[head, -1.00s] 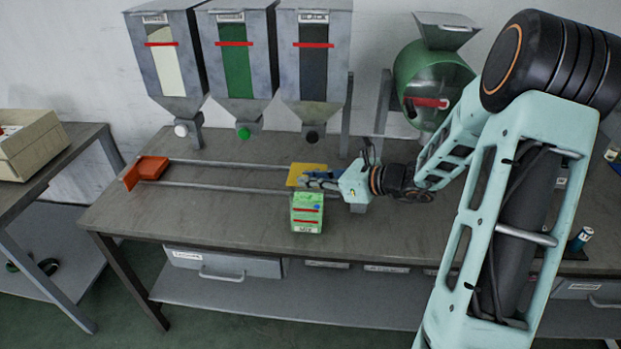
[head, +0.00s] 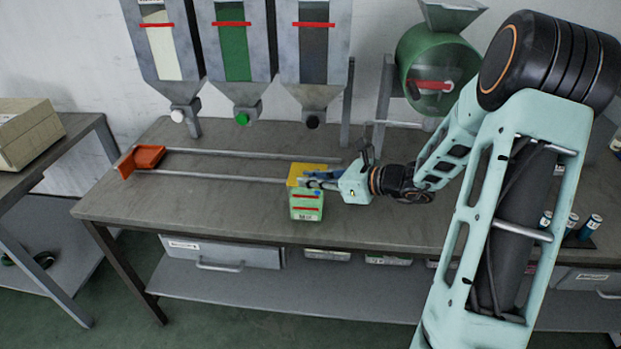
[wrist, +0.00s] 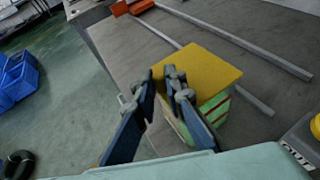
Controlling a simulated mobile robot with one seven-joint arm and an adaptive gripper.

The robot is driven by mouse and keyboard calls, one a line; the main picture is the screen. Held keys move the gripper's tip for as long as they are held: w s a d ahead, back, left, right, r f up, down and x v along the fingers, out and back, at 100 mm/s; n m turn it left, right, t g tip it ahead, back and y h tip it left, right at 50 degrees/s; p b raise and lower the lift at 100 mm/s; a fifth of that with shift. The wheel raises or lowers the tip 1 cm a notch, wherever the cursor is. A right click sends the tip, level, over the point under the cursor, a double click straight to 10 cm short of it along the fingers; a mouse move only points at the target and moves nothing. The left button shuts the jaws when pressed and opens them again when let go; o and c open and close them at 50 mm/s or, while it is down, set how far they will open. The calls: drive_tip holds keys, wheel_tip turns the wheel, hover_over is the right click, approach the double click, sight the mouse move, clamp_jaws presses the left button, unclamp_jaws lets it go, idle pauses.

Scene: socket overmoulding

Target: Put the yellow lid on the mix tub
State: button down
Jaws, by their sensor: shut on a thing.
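The mix tub (head: 307,207) is a green box with red stripes, standing upright near the front edge of the bench. The yellow lid (head: 308,169) is a flat square plate at the tub's top, overlapping its back in the head view. In the wrist view the lid (wrist: 205,68) covers most of the tub's top, with the green side of the tub (wrist: 216,108) showing below it. I cannot tell whether lid and tub touch. My gripper (head: 318,178) comes from the right with its blue fingers shut on the lid's edge; the fingers (wrist: 168,80) also show in the wrist view.
Two grey rails (head: 220,178) run along the bench behind the tub to an orange block (head: 148,158) at left. Three hoppers (head: 235,45) hang above the back edge. A green drum (head: 437,72) stands at back right. The bench (head: 210,215) left of the tub is clear.

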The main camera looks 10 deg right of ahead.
drive_tip(key=c, duration=1.9)
unclamp_jaws()
drive_tip(key=v, duration=1.2)
